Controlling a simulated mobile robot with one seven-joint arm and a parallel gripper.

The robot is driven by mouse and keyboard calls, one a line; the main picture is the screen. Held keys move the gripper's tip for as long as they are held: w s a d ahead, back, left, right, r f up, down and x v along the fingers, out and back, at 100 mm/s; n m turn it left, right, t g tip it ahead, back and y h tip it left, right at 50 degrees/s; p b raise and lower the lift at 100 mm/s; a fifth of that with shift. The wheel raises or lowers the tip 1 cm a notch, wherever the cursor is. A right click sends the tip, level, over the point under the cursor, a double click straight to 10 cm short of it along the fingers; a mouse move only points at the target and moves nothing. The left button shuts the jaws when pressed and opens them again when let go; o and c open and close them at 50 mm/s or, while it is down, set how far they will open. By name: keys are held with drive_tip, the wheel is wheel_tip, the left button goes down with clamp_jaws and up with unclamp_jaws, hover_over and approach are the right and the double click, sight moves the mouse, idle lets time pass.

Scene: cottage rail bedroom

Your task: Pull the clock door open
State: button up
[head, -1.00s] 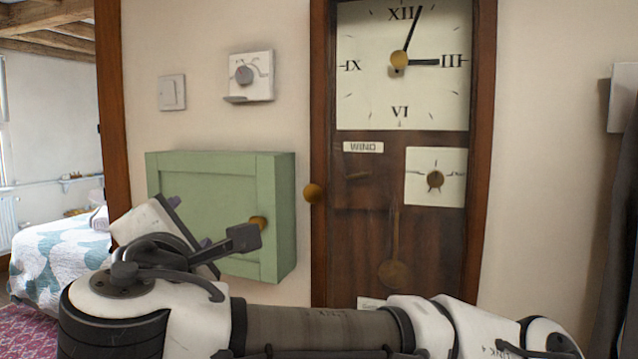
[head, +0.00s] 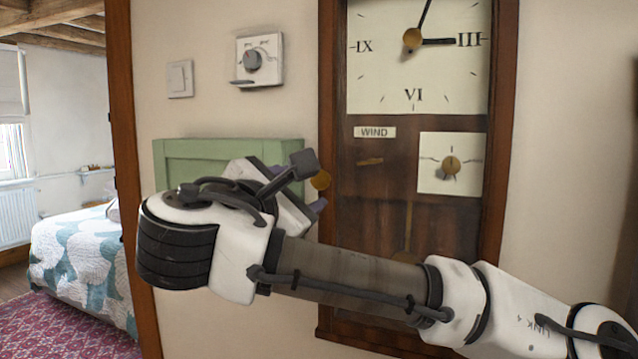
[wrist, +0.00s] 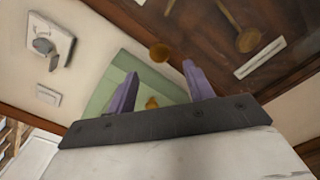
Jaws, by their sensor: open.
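The wooden wall clock (head: 345,230) hangs on the wall, with a white dial above and a dark door front below. Its round brass door knob (head: 321,180) sits on the left edge of the clock. In the wrist view the knob (wrist: 161,52) lies just beyond the fingertips, roughly between their lines. My gripper (wrist: 158,70) is open, its two purple fingers apart and nothing between them touching the knob. In the head view my gripper (head: 315,203) is mostly hidden behind my wrist, close to the knob. The clock door looks shut.
A green wall cabinet (head: 230,150) with its own brass knob (wrist: 152,102) is left of the clock, partly behind my arm. A thermostat (head: 259,60) and a light switch (head: 180,79) are above it. A bed (head: 85,260) is through the doorway at left.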

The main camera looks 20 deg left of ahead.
sight(319, 182)
drive_tip(key=w+p, duration=0.1)
drive_tip(key=w, duration=0.7)
drive_tip(key=shift+d+p, duration=0.15)
drive_tip(key=shift+p, duration=0.2)
drive_tip(key=shift+c, duration=0.2)
drive_tip(key=c, duration=1)
drive_tip(key=shift+c, duration=0.2)
drive_tip(key=shift+s+d, duration=0.1)
